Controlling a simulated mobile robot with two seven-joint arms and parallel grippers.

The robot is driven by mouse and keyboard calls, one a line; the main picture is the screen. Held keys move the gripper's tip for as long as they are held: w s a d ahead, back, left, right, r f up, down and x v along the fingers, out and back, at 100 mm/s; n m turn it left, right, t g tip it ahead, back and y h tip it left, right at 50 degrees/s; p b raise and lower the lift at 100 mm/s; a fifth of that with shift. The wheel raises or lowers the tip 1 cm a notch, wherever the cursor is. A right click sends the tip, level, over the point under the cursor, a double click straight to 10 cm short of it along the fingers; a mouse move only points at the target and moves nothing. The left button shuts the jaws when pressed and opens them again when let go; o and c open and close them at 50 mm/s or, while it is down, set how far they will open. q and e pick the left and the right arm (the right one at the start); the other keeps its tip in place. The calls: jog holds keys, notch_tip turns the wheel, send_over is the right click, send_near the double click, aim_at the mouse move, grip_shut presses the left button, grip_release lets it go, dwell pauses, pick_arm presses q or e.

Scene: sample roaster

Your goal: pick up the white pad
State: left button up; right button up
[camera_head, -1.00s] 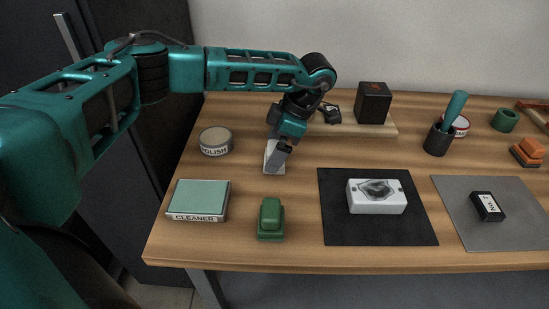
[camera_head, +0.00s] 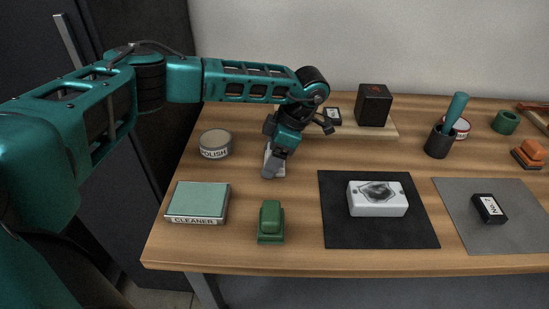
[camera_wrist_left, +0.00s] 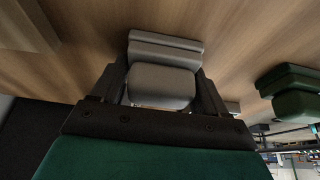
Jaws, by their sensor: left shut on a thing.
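The white pad (camera_head: 267,158) is at the left-middle of the table, below my left gripper (camera_head: 273,170), which partly hides it in the head view. In the left wrist view the pad (camera_wrist_left: 163,82) looks light grey, with a block-shaped grip and a wider base. The fingers of my left gripper (camera_wrist_left: 160,92) stand on either side of the grip and are shut on it. The pad appears to be at or very near the table top; I cannot tell if there is a gap. My right gripper is not in view.
A green pad (camera_head: 270,222) and the cleaner box (camera_head: 197,200) stand in front. The polish tin (camera_head: 215,144) is to the left. A black mat (camera_head: 376,234) with a white block (camera_head: 377,198) lies to the right. A black box (camera_head: 374,105) stands on a board behind.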

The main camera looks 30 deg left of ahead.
pick_arm(q)
jog(key=shift+r, duration=0.1)
notch_tip(320, 180, up, 20)
jog(key=p, duration=0.4)
